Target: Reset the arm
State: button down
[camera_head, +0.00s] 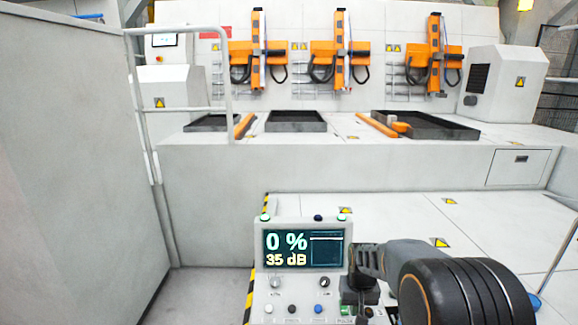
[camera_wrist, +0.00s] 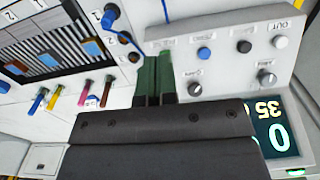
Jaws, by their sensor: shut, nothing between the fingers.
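My arm (camera_head: 460,290) reaches in from the lower right in the head view. My gripper (camera_wrist: 157,75) shows in the wrist view as a dark body with two green fingers, shut with nothing between them. The fingers point at the panel beside its labelled buttons and knobs; whether they touch it I cannot tell. In the head view the gripper end is beside the right edge of the instrument's screen (camera_head: 300,248), which reads "0 %" and "35 dB".
Coloured plugs (camera_wrist: 82,92) and a blue cable lie left of the fingers in the wrist view. A white railing (camera_head: 180,109) and a grey cabinet (camera_head: 60,160) stand left. Orange gantry units (camera_head: 340,55) and dark trays (camera_head: 296,122) are behind.

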jog(key=s+a+r+t, duration=0.1)
jog(key=s+r+t, duration=0.3)
jog(key=s+r, duration=1)
jog(key=shift+s+a+t, duration=0.25)
jog(key=shift+s+t, duration=0.05)
jog(key=shift+s, duration=1.3)
